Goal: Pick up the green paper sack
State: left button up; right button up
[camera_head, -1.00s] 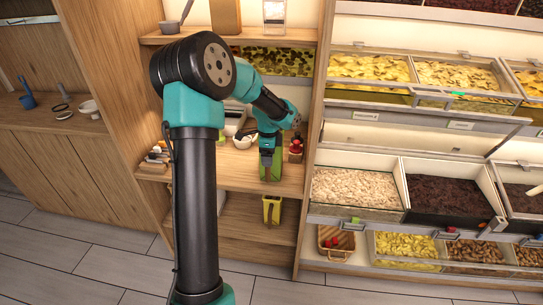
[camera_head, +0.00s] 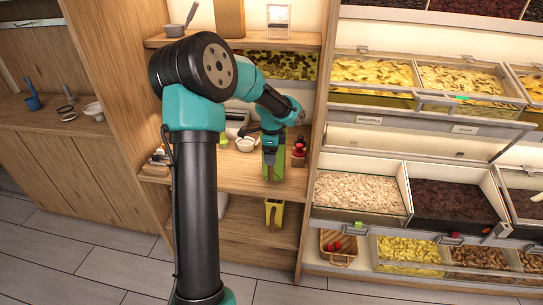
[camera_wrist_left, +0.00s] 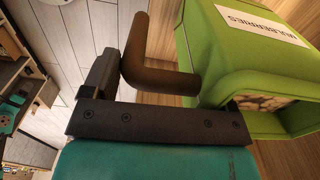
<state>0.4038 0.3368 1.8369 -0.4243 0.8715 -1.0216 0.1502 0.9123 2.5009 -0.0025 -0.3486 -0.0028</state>
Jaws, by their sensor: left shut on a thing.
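The green paper sack (camera_head: 280,163) stands on the middle shelf in the head view, partly hidden behind my left gripper (camera_head: 270,168). In the left wrist view the green sack (camera_wrist_left: 235,55) fills the right side. It appears turned on its side there, with a white label reading "MULBERRIES" and pale contents showing in its opening. My right gripper is not in view.
A white bowl (camera_head: 246,144) and a small dark-and-red item (camera_head: 299,150) flank the sack closely. A yellow-green container (camera_head: 274,213) stands on the shelf below. An upright wooden panel (camera_head: 317,130) and food bins are at the right.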

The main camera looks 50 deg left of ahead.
pick_arm(q)
jog(key=shift+r, duration=0.65)
jog(key=shift+s+d, duration=0.15)
jog(key=s+d+r, duration=0.1)
jog(key=s+d, duration=0.9)
jog(key=d, duration=0.1)
jog(key=shift+d+r, duration=0.2)
jog(key=shift+d, duration=0.05)
jog(key=shift+s+d, duration=0.1)
dwell(0.9)
